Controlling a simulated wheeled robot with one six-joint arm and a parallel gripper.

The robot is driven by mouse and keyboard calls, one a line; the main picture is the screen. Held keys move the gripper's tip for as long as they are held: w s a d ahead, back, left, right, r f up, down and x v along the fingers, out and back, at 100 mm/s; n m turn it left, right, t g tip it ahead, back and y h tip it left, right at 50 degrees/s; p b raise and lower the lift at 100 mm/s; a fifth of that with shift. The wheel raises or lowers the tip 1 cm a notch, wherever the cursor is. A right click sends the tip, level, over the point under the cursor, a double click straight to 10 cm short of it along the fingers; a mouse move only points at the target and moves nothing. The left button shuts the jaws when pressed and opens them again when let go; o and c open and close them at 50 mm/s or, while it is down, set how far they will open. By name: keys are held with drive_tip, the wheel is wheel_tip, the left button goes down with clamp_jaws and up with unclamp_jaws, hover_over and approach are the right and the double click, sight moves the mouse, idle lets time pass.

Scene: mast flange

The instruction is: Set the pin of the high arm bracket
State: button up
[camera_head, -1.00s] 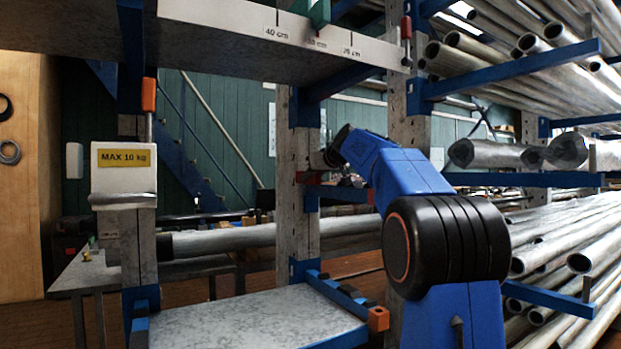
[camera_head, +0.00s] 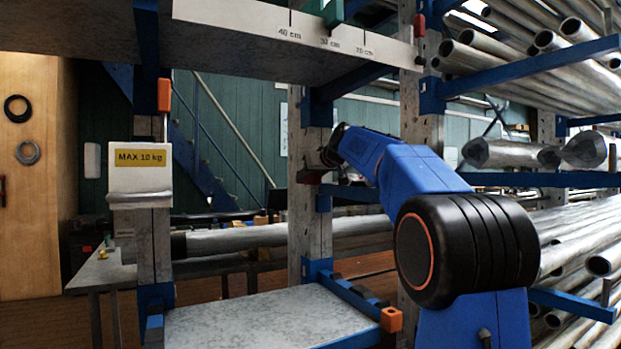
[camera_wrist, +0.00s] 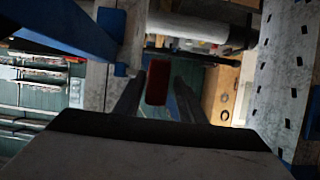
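My gripper (camera_head: 322,158) is in front of the middle upright (camera_head: 309,230) in the head view, small and dark. In the wrist view my two dark fingers (camera_wrist: 159,78) are apart, with a dark red handle-like block (camera_wrist: 157,82) between or just beyond them. Gaps show on both sides of it. A dark red piece (camera_head: 309,177) also shows just below the gripper in the head view; I cannot tell whether it is a pin handle. A red-handled pin (camera_head: 419,25) stands at the high shelf's right edge. An orange-handled pin (camera_head: 164,95) stands above the white MAX 10 kg box (camera_head: 140,178).
A high shelf with a scale strip (camera_head: 300,35) overhangs on the left. A grey lower shelf (camera_head: 265,320) has an orange block (camera_head: 391,319) at its corner. Metal tubes (camera_head: 580,240) fill the racks at right. A perforated plate (camera_wrist: 285,75) is right in the wrist view.

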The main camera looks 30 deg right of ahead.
drive_tip(key=v, duration=1.7)
drive_tip(key=shift+s, duration=0.15)
drive_tip(key=s+a+f+g, duration=0.2)
drive_tip(key=s+a+f, duration=0.55)
drive_tip(key=f, duration=0.45)
drive_tip(key=s+a+f+g, duration=0.2)
drive_tip(key=s+a+f, duration=0.1)
drive_tip(key=s+f, duration=0.7)
drive_tip(key=s+a+f+g, duration=0.2)
drive_tip(key=s+f, duration=0.8)
drive_tip(key=f, duration=0.7)
drive_tip(key=s+a+f+g, duration=0.2)
drive_tip(key=s+a+f, duration=0.2)
drive_tip(key=s+f, duration=0.7)
wheel_tip(320, 180, down, 3)
drive_tip(key=shift+a+f+g, duration=0.1)
drive_tip(key=shift+a+g, duration=0.15)
drive_tip(key=shift+g, duration=0.15)
